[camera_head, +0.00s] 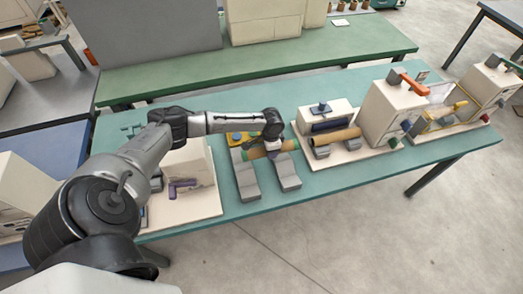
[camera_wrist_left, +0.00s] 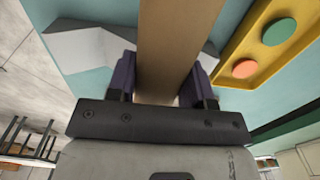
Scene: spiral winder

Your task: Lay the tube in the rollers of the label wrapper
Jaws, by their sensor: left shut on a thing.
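A tan tube (camera_head: 288,145) with a greenish stretch at its left lies across the tops of two grey stands (camera_head: 249,186) in the head view. I cannot tell if it touches them. My left gripper (camera_head: 273,150) is shut around the tube from above. In the left wrist view the tan tube (camera_wrist_left: 178,45) runs between the purple fingers (camera_wrist_left: 162,85), with a notched grey stand (camera_wrist_left: 85,45) behind it. My right gripper is out of view.
A yellow button box (camera_head: 238,138) stands just behind the held tube; its green and orange buttons show in the wrist view (camera_wrist_left: 242,50). Cream machines with an orange handle (camera_head: 393,108) stand farther right.

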